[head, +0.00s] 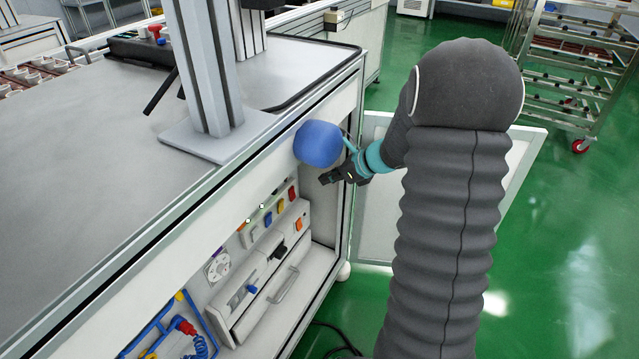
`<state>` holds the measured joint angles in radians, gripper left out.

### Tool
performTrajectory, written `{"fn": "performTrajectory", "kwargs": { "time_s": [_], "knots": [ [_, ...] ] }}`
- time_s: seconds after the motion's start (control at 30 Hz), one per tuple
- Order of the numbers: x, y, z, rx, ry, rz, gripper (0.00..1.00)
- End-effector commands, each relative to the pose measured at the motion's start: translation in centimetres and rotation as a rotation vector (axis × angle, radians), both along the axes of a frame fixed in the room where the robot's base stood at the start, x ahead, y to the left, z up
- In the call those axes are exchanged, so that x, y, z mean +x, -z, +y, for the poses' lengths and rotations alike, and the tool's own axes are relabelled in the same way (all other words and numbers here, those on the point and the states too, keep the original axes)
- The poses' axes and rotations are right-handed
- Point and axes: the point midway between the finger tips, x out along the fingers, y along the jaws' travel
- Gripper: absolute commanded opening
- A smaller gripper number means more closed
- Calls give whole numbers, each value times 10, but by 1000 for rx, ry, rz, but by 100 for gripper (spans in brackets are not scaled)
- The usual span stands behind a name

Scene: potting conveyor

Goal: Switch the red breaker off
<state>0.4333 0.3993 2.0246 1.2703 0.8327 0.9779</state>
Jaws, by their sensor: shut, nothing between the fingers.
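A row of small coloured switches sits inside the open side bay of the bench. The red breaker (291,193) appears to be the one at the far right end of this row, beside a yellow one (280,205). It is too small to tell which way its lever points. My gripper (326,179) is shut and empty. In the picture it is just above and to the right of the red breaker, apart from it. Its fingers point left toward the bay.
An orange switch (298,224) sits below the row, near a black knob (280,252) and a blue knob (252,289). An open white door (375,225) stands behind my arm.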

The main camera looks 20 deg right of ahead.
Motion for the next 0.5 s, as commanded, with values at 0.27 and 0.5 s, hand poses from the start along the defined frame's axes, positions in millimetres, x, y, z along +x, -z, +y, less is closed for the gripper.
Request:
{"fn": "performTrajectory", "kwargs": {
  "time_s": [0.27,0.5],
  "knots": [
    [-8,-14,-9,0,3,0,0],
    [-9,-14,-11,0,4,1,0]
  ]
}}
